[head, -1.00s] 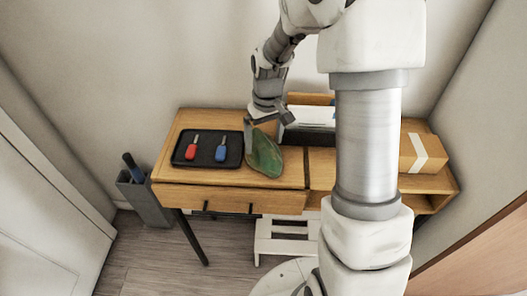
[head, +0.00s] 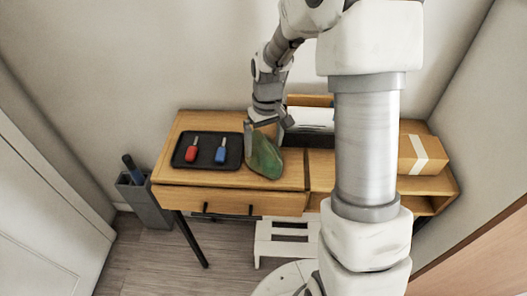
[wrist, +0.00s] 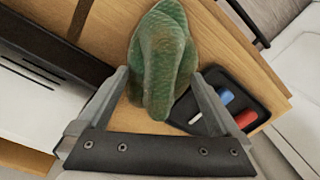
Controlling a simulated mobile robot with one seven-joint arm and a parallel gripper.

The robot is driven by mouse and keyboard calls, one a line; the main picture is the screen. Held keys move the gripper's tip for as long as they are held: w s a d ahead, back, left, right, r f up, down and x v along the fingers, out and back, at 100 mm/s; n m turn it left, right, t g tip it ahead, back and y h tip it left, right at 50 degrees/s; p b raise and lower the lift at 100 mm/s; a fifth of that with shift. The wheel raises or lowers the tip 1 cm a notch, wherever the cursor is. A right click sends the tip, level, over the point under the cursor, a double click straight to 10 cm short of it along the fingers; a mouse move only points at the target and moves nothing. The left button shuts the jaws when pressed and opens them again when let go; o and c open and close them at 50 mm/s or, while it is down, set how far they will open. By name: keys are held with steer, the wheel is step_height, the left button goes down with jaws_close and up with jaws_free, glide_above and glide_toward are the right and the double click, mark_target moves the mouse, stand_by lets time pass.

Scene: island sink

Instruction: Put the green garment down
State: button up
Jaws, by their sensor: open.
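The green garment (head: 264,160) lies in a crumpled heap on the wooden desk, right of the black tray. In the wrist view the garment (wrist: 160,50) is a rounded, mottled green lump, with its near end between my fingers. My gripper (head: 264,130) is just above and behind the garment in the head view. In the wrist view my gripper (wrist: 160,76) has its two fingers spread wide, with gaps beside the garment's near end. Whether a fingertip still touches the cloth is hard to tell.
The black tray (head: 181,160) holds a red-handled tool (head: 191,153) and a blue-handled tool (head: 221,153). A dark and white device (head: 308,120) stands behind right. A taped cardboard box (head: 422,154) sits at the desk's right end. Bare desktop (head: 292,170) shows right of the garment.

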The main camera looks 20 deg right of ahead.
steer(key=c, duration=1.3)
steer(key=shift+r, duration=0.15)
steer(key=shift+c, duration=0.2)
